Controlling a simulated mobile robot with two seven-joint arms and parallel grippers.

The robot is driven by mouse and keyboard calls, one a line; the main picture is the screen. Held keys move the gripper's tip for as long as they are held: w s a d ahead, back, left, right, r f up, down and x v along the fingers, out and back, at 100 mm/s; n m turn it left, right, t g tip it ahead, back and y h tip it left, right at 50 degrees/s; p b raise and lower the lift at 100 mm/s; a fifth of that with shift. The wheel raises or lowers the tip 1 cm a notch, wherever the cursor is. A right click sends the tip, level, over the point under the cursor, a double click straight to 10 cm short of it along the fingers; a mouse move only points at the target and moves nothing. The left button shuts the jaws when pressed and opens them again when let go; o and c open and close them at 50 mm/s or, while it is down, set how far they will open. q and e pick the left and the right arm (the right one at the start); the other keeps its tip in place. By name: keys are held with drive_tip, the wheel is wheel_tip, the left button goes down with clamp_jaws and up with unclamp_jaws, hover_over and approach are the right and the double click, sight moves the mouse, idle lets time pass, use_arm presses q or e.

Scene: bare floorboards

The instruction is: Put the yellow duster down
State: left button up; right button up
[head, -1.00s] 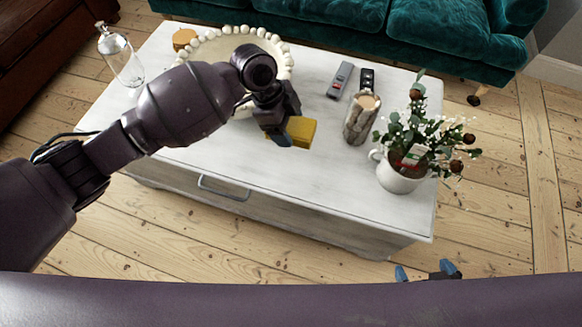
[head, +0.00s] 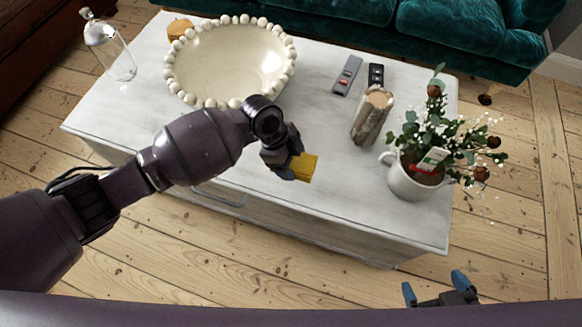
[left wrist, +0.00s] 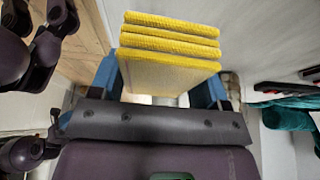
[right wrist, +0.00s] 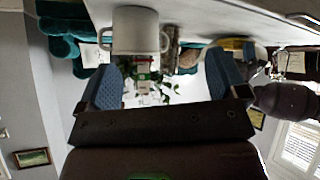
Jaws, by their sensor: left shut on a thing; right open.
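The yellow duster (head: 304,167) is a small folded yellow cloth in the head view, at the front middle of the white table (head: 315,205). My left gripper (head: 290,170) is shut on it. In the left wrist view the duster (left wrist: 168,45) shows as stacked yellow layers between the blue fingertips (left wrist: 160,85). I cannot tell whether the duster touches the tabletop. My right gripper (head: 437,289) is open and empty, in front of the table's right end. Its blue fingers also show spread apart in the right wrist view (right wrist: 170,82).
A beaded cream bowl (head: 230,65) stands at the table's back left, a glass bottle (head: 110,50) at the far left. Remotes (head: 347,75), a wooden log holder (head: 371,115) and a potted plant (head: 410,180) stand to the right. The front middle tabletop is clear.

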use_arm(q)
drive_tip(key=shift+s+f, duration=0.1)
drive_tip(key=shift+f, duration=0.4)
wheel_tip(320, 180, down, 4)
drive_tip(key=shift+f+b, duration=0.15)
drive_tip(key=shift+b, duration=0.7)
drive_tip(key=shift+f, duration=0.25)
drive_tip(key=shift+r, duration=0.15)
drive_tip(key=shift+f, duration=0.2)
drive_tip(key=o, duration=0.9)
use_arm(e)
drive_tip(key=shift+w+a+f+n, duration=0.1)
drive_tip(key=shift+w+a+n, duration=0.15)
drive_tip(key=shift+w+n, duration=0.1)
use_arm(q)
drive_tip(key=shift+r, duration=0.1)
